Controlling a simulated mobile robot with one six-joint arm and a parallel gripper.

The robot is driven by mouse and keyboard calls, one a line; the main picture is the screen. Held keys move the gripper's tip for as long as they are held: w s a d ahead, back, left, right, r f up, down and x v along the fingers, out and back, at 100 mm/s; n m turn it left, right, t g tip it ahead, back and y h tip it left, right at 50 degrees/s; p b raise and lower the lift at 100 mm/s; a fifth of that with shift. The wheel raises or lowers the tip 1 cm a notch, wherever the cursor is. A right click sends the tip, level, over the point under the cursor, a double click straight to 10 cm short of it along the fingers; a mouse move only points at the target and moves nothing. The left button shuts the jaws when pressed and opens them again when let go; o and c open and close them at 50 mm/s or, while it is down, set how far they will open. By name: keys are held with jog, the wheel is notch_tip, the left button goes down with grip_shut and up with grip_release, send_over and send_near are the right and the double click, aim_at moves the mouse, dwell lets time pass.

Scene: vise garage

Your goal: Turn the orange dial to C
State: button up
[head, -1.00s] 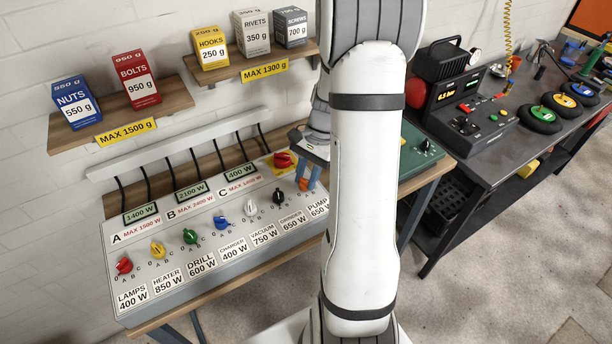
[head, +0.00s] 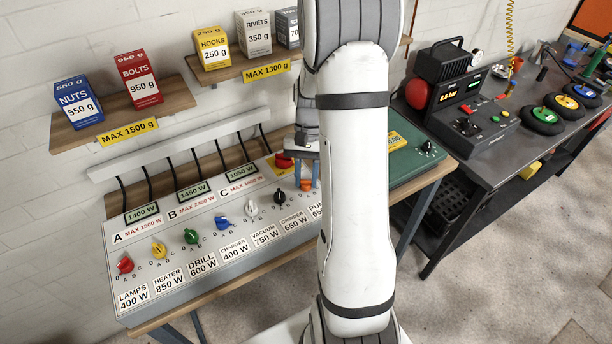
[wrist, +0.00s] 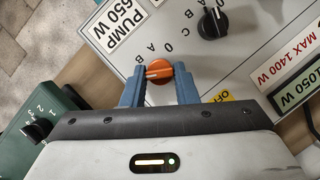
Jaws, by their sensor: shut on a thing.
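The orange dial (wrist: 159,73) is above the PUMP 650 W label (wrist: 128,22) on the grey panel. In the wrist view my gripper (wrist: 158,69) has its two blue fingers on either side of the dial, shut on it. The dial's white mark points left in that view, past the printed B; the left finger covers part of the scale there, so I cannot read the letter at the mark. In the head view the orange dial (head: 306,186) shows only partly below my gripper (head: 306,174). The C display (head: 241,171) reads 1050 W, and the B display (head: 192,190) reads 1450 W.
The black grinder dial (wrist: 213,22) is close beside the orange one. A red switch (head: 284,161) on yellow stands behind my gripper. The A display (head: 141,212) reads 1400 W. A green box (head: 412,160) stands to the right of the panel.

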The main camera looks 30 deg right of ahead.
jog(key=shift+w+r, duration=0.1)
dwell(0.3)
jog(key=o, duration=1)
jog(key=v, duration=0.7)
jog(key=shift+d+r+b, duration=0.1)
jog(key=shift+r+b, duration=0.25)
jog(key=shift+b, duration=0.05)
jog(key=s+a+r+n+t+h, duration=0.1)
jog(key=s+a+r+n+t, duration=0.1)
jog(key=s+a, duration=0.2)
jog(key=s+a+r+n+t, duration=0.2)
jog(key=s+a+r, duration=0.1)
jog(key=s+a, duration=0.2)
jog(key=s+a+r+n+t+h, duration=0.1)
jog(key=s+a+r+n+t, duration=0.2)
jog(key=s+a, duration=0.2)
jog(key=shift+s+a+h, duration=0.2)
jog(key=shift+s+h, duration=0.1)
jog(key=shift+s, duration=0.65)
